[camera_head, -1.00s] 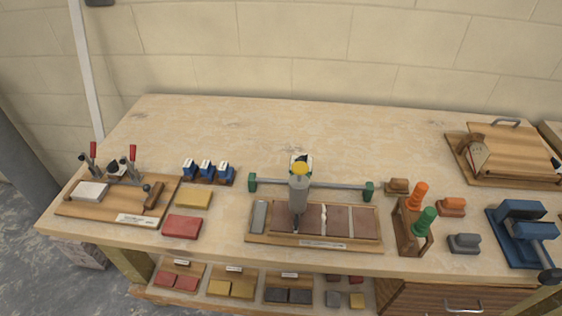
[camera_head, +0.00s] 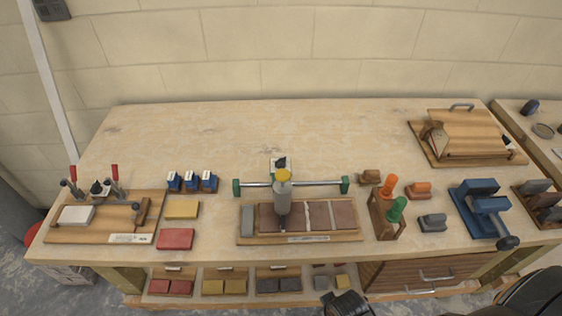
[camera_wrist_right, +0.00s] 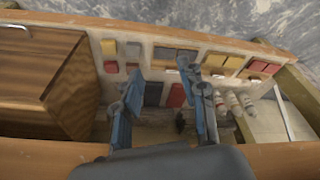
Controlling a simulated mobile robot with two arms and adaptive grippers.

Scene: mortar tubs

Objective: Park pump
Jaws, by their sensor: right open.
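A grey upright cylinder with a yellow cap, which looks like the pump (camera_head: 283,196), stands over the brown tiles of a wooden tray (camera_head: 246,238) in the head view. Its lower end hides part of the tiles, and I cannot tell whether it touches them. A small white item with a black top (camera_head: 281,166) is just behind it. My right gripper (camera_wrist_right: 164,112) is open and empty in the right wrist view, in front of the lower shelf and well away from the pump. My left gripper is not in view.
A green-ended bar (camera_head: 308,184) lies behind the tray. A wooden holder with orange and green handles (camera_head: 386,215) and a blue tool (camera_head: 482,207) stand to the right. A clamp board (camera_head: 75,236) is at the left. The rear middle of the bench is clear.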

